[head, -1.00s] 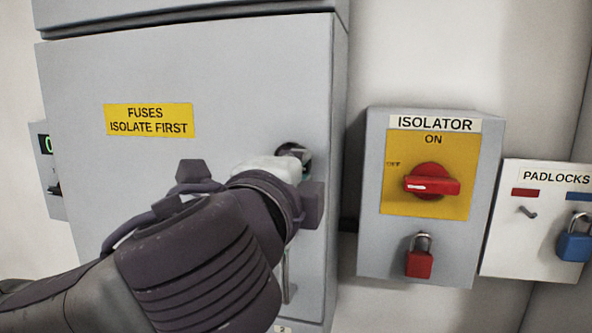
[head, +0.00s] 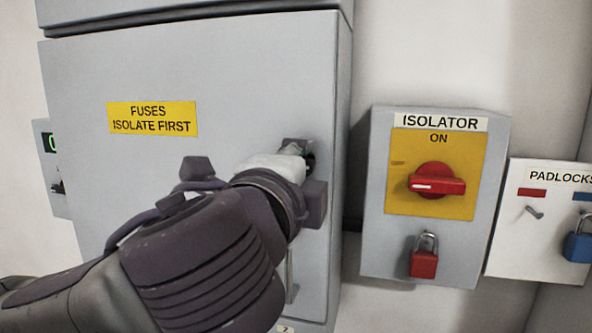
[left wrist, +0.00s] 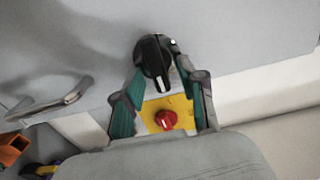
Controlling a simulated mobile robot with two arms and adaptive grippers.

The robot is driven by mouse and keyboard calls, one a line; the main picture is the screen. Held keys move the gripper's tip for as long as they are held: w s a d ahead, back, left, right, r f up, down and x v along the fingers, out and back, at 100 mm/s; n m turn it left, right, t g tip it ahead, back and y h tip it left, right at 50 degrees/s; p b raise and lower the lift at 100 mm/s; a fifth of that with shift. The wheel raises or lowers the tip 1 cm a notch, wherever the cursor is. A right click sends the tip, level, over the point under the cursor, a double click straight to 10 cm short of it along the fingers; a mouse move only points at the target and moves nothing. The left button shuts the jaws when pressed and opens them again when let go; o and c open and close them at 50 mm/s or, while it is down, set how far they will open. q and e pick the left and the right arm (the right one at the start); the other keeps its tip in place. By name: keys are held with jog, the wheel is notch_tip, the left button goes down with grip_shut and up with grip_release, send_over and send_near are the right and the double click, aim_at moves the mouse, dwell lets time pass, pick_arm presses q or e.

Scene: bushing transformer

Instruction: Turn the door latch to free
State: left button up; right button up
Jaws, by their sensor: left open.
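The grey cabinet door (head: 80,200) is shut and carries a yellow "FUSES ISOLATE FIRST" label (head: 152,118). The black door latch (left wrist: 155,60) has a raised grip with a white mark at its lower end in the left wrist view. In the head view the latch (head: 309,158) is mostly hidden behind my left gripper (head: 308,180). In the left wrist view my left gripper (left wrist: 160,72) is open, with its teal-padded fingers on either side of the latch. I cannot tell whether they touch it. My right gripper is not in view.
A silver door handle (left wrist: 60,100) is beside the latch. Right of the cabinet is an isolator box (head: 375,240); its red knob (head: 436,181) lies horizontal. A red padlock (head: 423,262) hangs below. A padlock board (head: 510,240) holds a blue padlock (head: 580,242).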

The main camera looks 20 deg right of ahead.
pick_arm(q)
jog(key=v, duration=1.2)
